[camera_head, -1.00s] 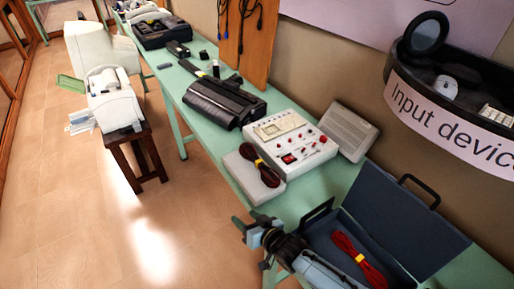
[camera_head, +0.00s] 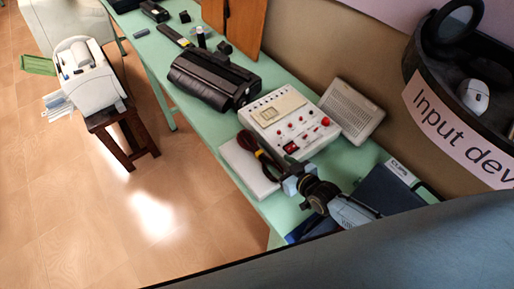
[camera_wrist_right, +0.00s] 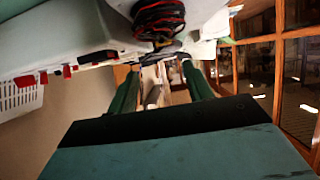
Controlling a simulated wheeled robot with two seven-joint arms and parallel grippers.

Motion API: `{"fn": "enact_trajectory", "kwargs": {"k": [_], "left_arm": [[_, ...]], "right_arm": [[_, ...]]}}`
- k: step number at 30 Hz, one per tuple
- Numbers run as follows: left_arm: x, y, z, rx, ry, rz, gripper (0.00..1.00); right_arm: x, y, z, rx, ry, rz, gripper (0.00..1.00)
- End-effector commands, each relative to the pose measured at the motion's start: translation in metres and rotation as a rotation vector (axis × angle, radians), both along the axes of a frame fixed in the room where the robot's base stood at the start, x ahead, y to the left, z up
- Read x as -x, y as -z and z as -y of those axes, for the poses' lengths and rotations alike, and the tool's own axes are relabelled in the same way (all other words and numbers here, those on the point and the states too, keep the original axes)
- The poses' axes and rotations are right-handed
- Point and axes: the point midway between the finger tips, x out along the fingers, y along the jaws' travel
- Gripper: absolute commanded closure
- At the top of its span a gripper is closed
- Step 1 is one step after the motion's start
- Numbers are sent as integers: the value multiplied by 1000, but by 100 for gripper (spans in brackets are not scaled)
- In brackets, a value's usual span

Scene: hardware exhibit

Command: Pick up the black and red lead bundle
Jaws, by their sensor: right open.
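The black and red lead bundle (camera_head: 264,157) lies on a flat white box (camera_head: 243,168) at the table's near edge, beside the white instrument panel. In the right wrist view the bundle (camera_wrist_right: 158,18) shows as coiled dark and red wires at the top, beyond the fingertips. My right gripper (camera_head: 278,169) comes in from the lower right and is close to the bundle, partly overlapping it in the head view. In the right wrist view its two green fingers (camera_wrist_right: 160,72) are apart, with no lead seen between them. Contact cannot be told. My left gripper is not in view.
The white instrument (camera_head: 288,122) with red knobs stands just behind the bundle. A black typewriter-like machine (camera_head: 213,80) is farther along the green table (camera_head: 290,212). A blue case (camera_head: 385,195) is right of my arm. A large dark surface covers the lower right.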

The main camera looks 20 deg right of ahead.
Motion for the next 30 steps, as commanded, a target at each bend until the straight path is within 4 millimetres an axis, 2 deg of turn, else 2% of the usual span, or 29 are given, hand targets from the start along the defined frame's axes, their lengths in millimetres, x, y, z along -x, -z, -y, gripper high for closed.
{"fn": "enact_trajectory", "kwargs": {"k": [1, 3, 6, 17, 24, 30], "left_arm": [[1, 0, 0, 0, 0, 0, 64], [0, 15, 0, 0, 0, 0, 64], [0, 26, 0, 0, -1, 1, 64], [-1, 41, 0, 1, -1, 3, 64], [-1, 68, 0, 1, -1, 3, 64], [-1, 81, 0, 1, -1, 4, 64]], "right_arm": [[-9, 2, -3, -1, 0, 2, 49], [-20, 12, -8, -4, 0, 4, 49], [-32, 18, -12, -3, 0, 2, 49], [-49, 25, -19, -4, -1, 1, 49], [-69, 42, -31, -3, 0, 1, 49], [-84, 47, -36, -3, 0, 1, 49]]}}
